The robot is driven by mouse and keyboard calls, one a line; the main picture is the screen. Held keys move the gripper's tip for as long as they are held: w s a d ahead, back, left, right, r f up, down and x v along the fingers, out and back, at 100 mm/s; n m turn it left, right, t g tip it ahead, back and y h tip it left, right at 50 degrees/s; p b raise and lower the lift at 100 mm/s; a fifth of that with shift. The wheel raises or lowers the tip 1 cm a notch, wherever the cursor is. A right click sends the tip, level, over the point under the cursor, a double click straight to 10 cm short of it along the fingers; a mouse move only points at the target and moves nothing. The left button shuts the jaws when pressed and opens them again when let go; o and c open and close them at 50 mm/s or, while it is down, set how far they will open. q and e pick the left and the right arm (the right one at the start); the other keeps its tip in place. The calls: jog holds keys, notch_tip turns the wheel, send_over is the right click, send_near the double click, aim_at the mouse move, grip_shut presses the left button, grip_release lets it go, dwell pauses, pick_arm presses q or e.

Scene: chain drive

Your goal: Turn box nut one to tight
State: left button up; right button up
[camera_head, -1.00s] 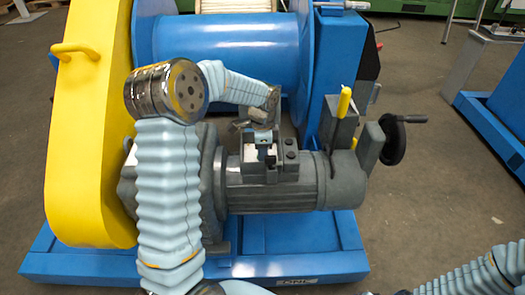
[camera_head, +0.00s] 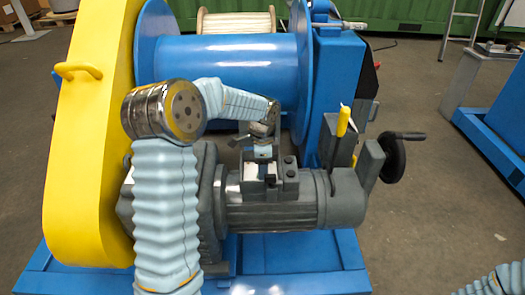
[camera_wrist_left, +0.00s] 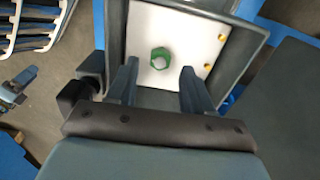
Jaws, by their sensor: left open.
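A green nut with a pale centre (camera_wrist_left: 160,58) sits on the white plate (camera_wrist_left: 148,24) inside an open grey box in the left wrist view. My left gripper (camera_wrist_left: 160,82) is open, its two dark fingers spread to either side of the nut's line and short of it in the picture. No contact with the nut shows. In the head view my left gripper (camera_head: 262,152) is at the box (camera_head: 289,175) on top of the grey motor; the nut cannot be made out there. My right gripper is out of view; only part of my right arm shows at the lower right.
The grey motor (camera_head: 290,212) lies below the box. A yellow guard (camera_head: 85,150) stands to the left and a blue drum (camera_head: 245,70) behind. A yellow-handled lever (camera_head: 343,122) and a black handwheel (camera_head: 392,158) stand to the right.

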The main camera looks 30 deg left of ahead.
pick_arm(q)
notch_tip(320, 180, up, 12)
jog(key=shift+r, duration=0.2)
jog(key=shift+f, duration=0.1)
dwell(0.4)
